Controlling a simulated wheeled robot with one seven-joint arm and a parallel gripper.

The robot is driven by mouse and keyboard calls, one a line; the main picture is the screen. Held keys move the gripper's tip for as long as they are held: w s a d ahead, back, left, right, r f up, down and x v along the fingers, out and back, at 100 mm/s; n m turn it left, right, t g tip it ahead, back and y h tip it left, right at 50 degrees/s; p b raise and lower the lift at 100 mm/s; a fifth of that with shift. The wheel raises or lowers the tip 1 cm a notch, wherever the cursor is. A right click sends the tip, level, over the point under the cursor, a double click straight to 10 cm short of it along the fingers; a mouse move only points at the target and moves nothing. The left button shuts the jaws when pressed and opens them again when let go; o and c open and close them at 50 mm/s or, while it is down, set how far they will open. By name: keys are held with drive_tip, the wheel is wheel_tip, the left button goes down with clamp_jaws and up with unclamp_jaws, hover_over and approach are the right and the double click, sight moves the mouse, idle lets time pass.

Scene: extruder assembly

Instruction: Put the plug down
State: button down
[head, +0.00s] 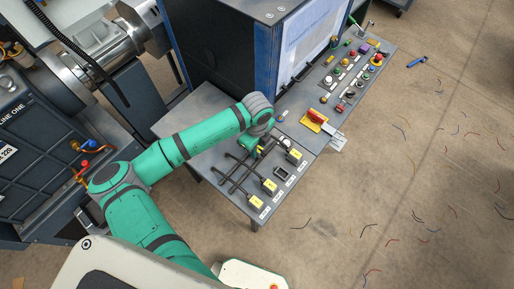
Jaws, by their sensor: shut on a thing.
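My gripper (263,150) is at the end of my green arm, low over the grey bench (222,176). It is small in the head view and partly hidden by my wrist. It is shut on a plug, of which only a small yellow patch (260,149) shows beside the fingers. I cannot tell whether the plug touches the bench. Yellow plugs with dark cables lie near the front edge: one (257,203) at the corner, one (270,186) behind it, and one (295,156) to the right of my gripper.
A dark square socket (282,173) is set in the bench among the plugs. A red-handled switch (316,116) on a yellow plate and a panel of coloured buttons (350,80) extend to the right. A tall cabinet (225,50) stands behind. Wire scraps litter the floor.

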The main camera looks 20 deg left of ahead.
drive_tip(key=c, duration=1.5)
unclamp_jaws()
drive_tip(key=shift+f, duration=0.1)
